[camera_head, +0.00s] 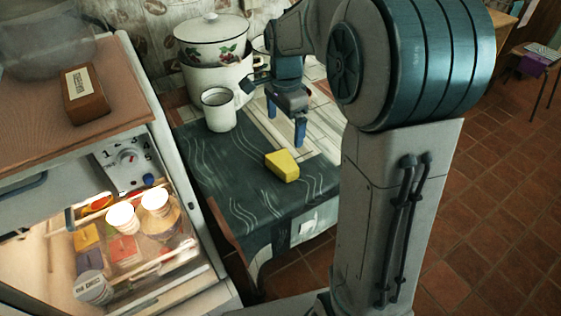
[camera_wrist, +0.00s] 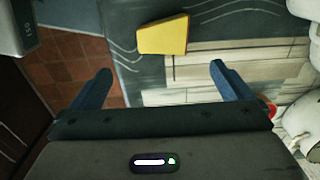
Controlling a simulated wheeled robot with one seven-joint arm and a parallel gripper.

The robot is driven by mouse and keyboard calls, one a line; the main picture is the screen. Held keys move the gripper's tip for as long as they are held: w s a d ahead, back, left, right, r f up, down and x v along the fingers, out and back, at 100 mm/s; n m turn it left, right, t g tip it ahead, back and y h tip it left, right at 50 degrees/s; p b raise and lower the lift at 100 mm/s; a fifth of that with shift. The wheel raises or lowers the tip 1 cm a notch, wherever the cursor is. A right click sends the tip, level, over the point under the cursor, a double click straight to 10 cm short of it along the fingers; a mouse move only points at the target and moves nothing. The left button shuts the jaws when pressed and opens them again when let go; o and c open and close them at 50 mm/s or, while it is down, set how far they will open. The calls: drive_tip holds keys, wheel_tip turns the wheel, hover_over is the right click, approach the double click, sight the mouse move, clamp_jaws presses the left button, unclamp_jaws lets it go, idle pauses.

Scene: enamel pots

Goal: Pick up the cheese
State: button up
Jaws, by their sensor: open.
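The cheese (camera_head: 282,165) is a yellow wedge-like block lying on the dark green table (camera_head: 240,195), near its right side. In the wrist view the cheese (camera_wrist: 163,36) lies at the top, partly on the dark cloth pattern and at the edge of pale boards. My gripper (camera_head: 286,125) is above the table, behind the cheese in the head view, with its blue fingers pointing down. In the wrist view my gripper (camera_wrist: 160,85) is open, its two fingers wide apart with nothing between them. The cheese is beyond the fingertips, apart from them.
A white enamel mug (camera_head: 218,110) stands left of my gripper. A lidded enamel pot (camera_head: 211,40) with a fruit pattern stands on another pot behind it. An open, lit fridge (camera_head: 215,290) with jars is at the left. A brown box (camera_head: 84,95) sits on top. The table's front is clear.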

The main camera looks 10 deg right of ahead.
drive_tip(key=b, duration=0.1)
hover_over(284, 161)
drive_tip(key=shift+m, duration=0.4)
drive_tip(key=f, duration=0.9)
drive_tip(key=shift+w+f, duration=0.15)
drive_tip(key=shift+w, duration=0.1)
drive_tip(key=shift+s+f+b, duration=0.2)
drive_tip(key=shift+f+b, duration=0.2)
drive_tip(key=shift+f, duration=2.25)
drive_tip(key=c, duration=1)
